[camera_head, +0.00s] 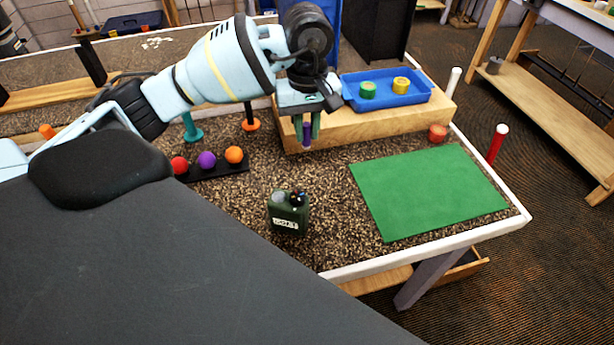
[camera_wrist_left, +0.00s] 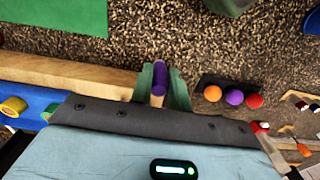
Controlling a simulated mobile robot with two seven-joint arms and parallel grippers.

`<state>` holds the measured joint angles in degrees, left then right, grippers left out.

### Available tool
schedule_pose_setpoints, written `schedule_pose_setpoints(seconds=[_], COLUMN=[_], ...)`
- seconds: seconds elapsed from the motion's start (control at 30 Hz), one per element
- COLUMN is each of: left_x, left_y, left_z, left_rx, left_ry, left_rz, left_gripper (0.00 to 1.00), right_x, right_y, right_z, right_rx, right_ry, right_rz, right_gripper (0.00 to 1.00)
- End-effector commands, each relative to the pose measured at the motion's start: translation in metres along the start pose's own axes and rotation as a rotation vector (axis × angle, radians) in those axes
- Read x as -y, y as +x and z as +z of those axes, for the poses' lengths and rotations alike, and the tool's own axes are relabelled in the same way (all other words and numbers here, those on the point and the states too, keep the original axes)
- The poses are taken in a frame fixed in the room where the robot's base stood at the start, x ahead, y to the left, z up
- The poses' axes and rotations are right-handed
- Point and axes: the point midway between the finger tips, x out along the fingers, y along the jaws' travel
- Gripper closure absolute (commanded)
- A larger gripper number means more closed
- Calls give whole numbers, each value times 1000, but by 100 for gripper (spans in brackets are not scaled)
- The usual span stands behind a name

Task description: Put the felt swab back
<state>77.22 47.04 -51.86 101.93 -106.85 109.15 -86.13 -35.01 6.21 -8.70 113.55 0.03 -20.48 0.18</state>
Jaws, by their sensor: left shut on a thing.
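My left gripper (camera_head: 306,138) is shut on a slim purple-ended stick, which looks like the felt swab (camera_head: 307,130). In the left wrist view the swab (camera_wrist_left: 160,78) stands between the two green fingers (camera_wrist_left: 161,88), with a tan part below the purple. It is held at the front of the wooden block (camera_head: 420,117), behind a dark green can (camera_head: 289,216). The can stands on the speckled bench with openings on top and a white label I cannot read. My right gripper is out of view.
A black rack (camera_head: 222,170) with red, purple and orange balls lies left of the can. A green mat (camera_head: 428,190) covers the right side. A blue tray (camera_head: 418,96) with green and yellow rolls is on the block. Speckled bench around the can is clear.

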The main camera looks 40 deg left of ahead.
Motion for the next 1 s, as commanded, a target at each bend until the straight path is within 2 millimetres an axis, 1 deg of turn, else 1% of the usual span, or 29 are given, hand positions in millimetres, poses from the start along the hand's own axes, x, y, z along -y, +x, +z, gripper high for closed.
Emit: schedule_pose_setpoints(seconds=[0.2,0.27,0.37,0.5,0.6,0.7,0.87,1.0], left_x=[2,2,2,2,2,1,1,2], left_y=[1,5,19,44,56,62,64,76], left_z=[-3,-3,-2,-2,-2,-2,-2,-1], left_rx=[1,2,4,3,3,1,1,3], left_ry=[-24,-24,-23,-22,-21,-21,-20,-20], left_rz=[4,3,1,1,3,5,5,2], left_gripper=[100,100,100,100,100,100,100,100], right_x=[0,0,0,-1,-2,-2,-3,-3], right_y=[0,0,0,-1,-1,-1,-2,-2], right_z=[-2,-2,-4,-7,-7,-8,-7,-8], right_rx=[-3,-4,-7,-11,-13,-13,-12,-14], right_ry=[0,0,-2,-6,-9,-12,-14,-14], right_rz=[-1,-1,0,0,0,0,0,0], right_gripper=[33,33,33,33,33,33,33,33])
